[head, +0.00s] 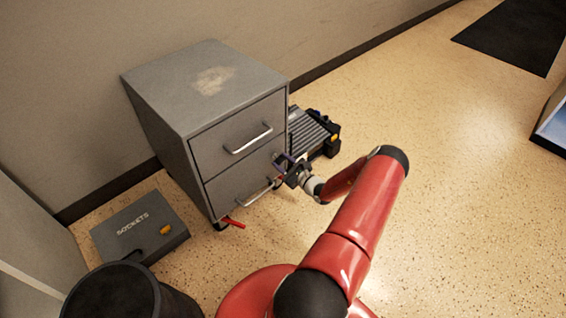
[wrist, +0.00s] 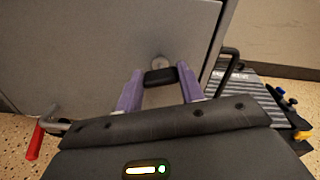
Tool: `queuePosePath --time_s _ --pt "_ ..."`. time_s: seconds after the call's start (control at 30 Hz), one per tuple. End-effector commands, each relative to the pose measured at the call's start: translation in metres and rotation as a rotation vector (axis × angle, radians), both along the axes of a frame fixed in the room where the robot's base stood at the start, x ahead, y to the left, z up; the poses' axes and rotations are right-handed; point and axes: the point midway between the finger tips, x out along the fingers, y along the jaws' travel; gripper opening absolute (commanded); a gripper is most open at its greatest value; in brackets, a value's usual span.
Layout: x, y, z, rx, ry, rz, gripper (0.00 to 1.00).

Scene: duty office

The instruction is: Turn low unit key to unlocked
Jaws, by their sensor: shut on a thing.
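The low unit (head: 165,115) is a grey metal cabinet with two drawers against the wall. In the wrist view its grey front (wrist: 90,40) fills the upper left, with a round metal lock (wrist: 160,62) on it. The key (wrist: 160,77) has a dark head, right at the lock. My gripper (wrist: 159,80) has purple fingers, one on each side of the key head, shut on it. In the head view my gripper (head: 282,162) is at the right side of the cabinet front; the key cannot be made out there. How far the key is turned cannot be told.
Drawer handles (head: 248,139) stick out from the front. A red-gripped lever (head: 234,222) juts out low at the front; it also shows in the wrist view (wrist: 35,142). A dark ribbed case (head: 314,132) stands right of the cabinet, a sockets case (head: 140,228) left.

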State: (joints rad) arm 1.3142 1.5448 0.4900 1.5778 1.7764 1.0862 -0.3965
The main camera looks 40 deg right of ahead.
Motion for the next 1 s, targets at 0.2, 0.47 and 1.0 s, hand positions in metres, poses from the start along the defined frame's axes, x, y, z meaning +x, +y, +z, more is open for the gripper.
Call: queuePosePath --time_s 0.2,0.47,1.0 --pt "0.0001 0.0011 -0.0007 -0.206 -0.016 0.002 0.15" --pt "0.0002 0.0016 -0.0013 -0.454 -0.035 0.002 0.15" --pt "-0.0002 0.0020 -0.0031 -0.951 -0.073 0.001 0.15"
